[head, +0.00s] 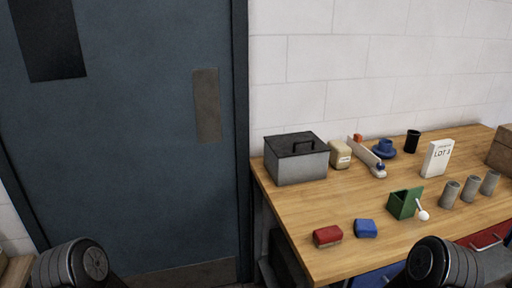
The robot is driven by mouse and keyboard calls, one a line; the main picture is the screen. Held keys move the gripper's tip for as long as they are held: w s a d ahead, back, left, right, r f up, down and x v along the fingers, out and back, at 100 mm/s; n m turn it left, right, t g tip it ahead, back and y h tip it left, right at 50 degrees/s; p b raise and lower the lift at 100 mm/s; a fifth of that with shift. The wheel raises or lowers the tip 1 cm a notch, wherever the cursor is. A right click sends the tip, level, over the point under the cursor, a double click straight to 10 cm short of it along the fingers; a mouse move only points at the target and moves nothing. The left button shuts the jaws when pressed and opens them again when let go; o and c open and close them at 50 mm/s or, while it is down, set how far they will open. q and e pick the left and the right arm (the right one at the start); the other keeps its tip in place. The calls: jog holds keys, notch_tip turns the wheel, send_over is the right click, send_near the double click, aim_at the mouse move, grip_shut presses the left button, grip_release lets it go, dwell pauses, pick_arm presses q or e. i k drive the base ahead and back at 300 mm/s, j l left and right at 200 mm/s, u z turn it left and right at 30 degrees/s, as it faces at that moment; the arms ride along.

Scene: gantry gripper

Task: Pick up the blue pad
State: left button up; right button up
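The blue pad (365,228) is a small block with a blue top. It lies on the wooden table (284,206) near the front edge, just right of a red pad (327,236) and apart from it. Parts of my two arms show at the bottom left and bottom right of the head view. Neither of my grippers is in view. Nothing covers the blue pad.
A grey lidded box (296,158) stands at the table's back left. A green box (404,203) with a white-tipped stick, several grey cups (449,194) and a white LOT sign (437,158) stand right. A blue door (130,130) is left.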

aim_at(364, 228)
jog(key=i+l, duration=0.1)
jog(key=i, duration=0.25)
jog(key=z, duration=2.3)
jog(key=i+j, duration=0.05)
jog(key=j, duration=0.05)
